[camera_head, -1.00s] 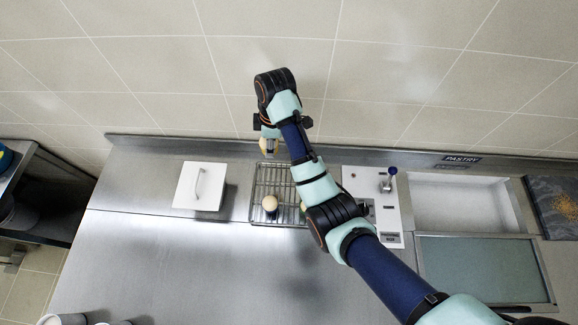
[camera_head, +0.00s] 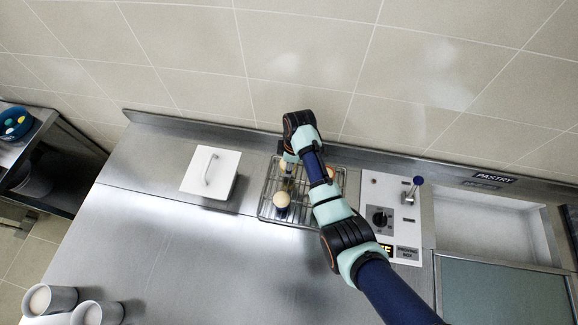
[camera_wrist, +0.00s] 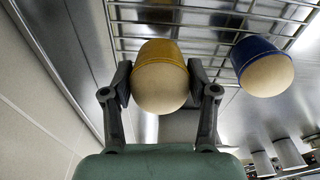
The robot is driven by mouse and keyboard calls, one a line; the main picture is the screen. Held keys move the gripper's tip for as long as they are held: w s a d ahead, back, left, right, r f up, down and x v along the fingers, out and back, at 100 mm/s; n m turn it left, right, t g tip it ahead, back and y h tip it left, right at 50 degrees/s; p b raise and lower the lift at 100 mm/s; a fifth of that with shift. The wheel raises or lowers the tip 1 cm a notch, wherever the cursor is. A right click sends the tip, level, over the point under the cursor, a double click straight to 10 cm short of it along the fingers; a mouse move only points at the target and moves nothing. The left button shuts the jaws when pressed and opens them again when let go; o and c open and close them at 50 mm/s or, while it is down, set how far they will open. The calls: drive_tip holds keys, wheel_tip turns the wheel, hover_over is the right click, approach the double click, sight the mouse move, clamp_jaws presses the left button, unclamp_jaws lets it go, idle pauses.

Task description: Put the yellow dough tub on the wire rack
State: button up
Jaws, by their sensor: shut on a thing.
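The yellow dough tub (camera_wrist: 160,62) with a pale dough top is between the two fingers of my gripper (camera_wrist: 160,84) in the wrist view. In the head view my gripper (camera_head: 288,163) is at the back left part of the wire rack (camera_head: 266,207), and the arm partly hides the tub. The rack's bars also show behind the tub in the wrist view (camera_wrist: 215,20). I cannot tell whether the tub's base touches the bars.
Part of an orange-topped thing (camera_head: 331,172) shows behind my arm at the rack's right. A white box with a handle (camera_head: 210,173) stands left of the rack, a control panel (camera_head: 392,215) right. Two pale tubs (camera_head: 52,299) stand front left.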

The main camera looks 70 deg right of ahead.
drive_tip(key=shift+f, duration=1.05)
drive_tip(key=o, duration=1.2)
drive_tip(key=shift+f, duration=0.15)
drive_tip(key=shift+o, duration=0.2)
drive_tip(key=r, duration=0.4)
drive_tip(key=s+r+p, duration=0.1)
drive_tip(key=r, duration=0.7)
drive_tip(key=shift+s+d+r, duration=0.15)
drive_tip(key=shift+s+d, duration=0.05)
